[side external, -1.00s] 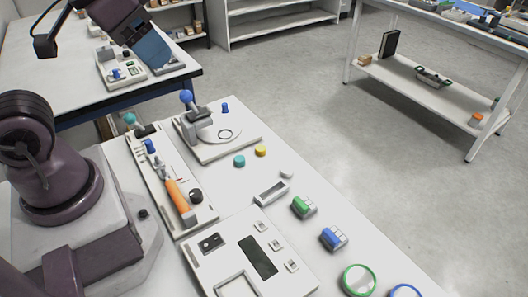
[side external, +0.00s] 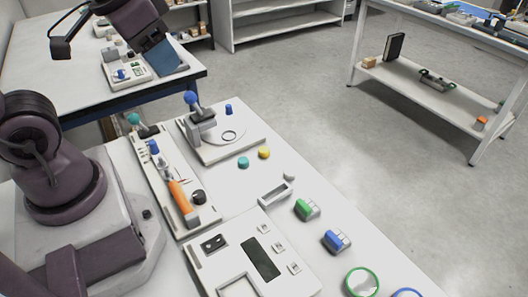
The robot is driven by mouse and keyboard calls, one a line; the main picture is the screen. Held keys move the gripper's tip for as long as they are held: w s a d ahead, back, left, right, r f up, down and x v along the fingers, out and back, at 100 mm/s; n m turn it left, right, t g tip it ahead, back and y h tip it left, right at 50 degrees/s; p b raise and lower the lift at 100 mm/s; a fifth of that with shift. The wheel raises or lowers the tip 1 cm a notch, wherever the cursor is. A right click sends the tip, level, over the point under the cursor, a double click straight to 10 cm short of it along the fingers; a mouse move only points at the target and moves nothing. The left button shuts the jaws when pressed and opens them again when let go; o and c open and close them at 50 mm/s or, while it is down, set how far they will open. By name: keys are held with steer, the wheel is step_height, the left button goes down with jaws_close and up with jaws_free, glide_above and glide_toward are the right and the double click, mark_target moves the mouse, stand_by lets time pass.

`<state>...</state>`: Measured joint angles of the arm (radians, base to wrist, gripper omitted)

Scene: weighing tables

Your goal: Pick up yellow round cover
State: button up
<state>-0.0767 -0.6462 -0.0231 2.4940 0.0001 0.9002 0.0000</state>
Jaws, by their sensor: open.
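The yellow round cover (side external: 264,153) is a small disc lying on the near white table. My gripper (side external: 160,52) is at the upper left, raised high and well away from the yellow cover. It is open, and nothing is seen held in it. Its fingertips are hard to make out against the blue surface behind or at its end.
A white device with a blue-knobbed lever (side external: 192,99) stands behind and left of the covers. An orange-handled tool (side external: 181,196) lies on a long tray. Table around the covers is clear.

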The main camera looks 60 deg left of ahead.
steer(key=w+a+f+m+g+y, duration=0.1)
steer(key=w+a+f+m+g, duration=0.25)
steer(key=w+f, duration=0.25)
steer(key=m+g+h, duration=0.1)
steer(key=m, duration=2.9)
glide_above(264, 149)
step_height(264, 149, down, 14)
step_height(264, 149, down, 13)
steer(key=shift+d+r, duration=0.1)
steer(key=c, duration=0.7)
